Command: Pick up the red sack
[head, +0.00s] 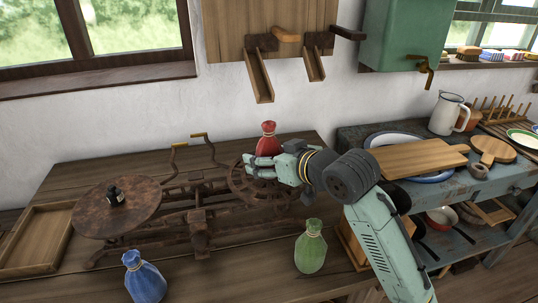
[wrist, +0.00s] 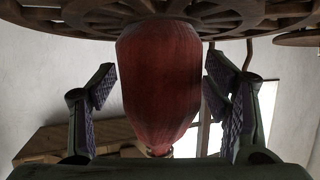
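The red sack (head: 268,142) stands upright on the right-hand pan (head: 240,187) of a rusty balance scale, its lower part partly hidden by my gripper in the head view. My gripper (head: 252,165) reaches in from the right, level with the sack's lower half. In the wrist view, which looks upside down, the sack (wrist: 160,85) is between the two fingers of my gripper (wrist: 158,85). The fingers are open, with a small gap on each side, and the sack still rests against the spoked pan.
A blue sack (head: 145,279) and a green sack (head: 310,249) stand on the table in front of the scale. The left pan (head: 95,215) holds a small dark weight (head: 115,196). A wooden tray (head: 35,240) lies at left. Wooden chutes (head: 259,76) hang above.

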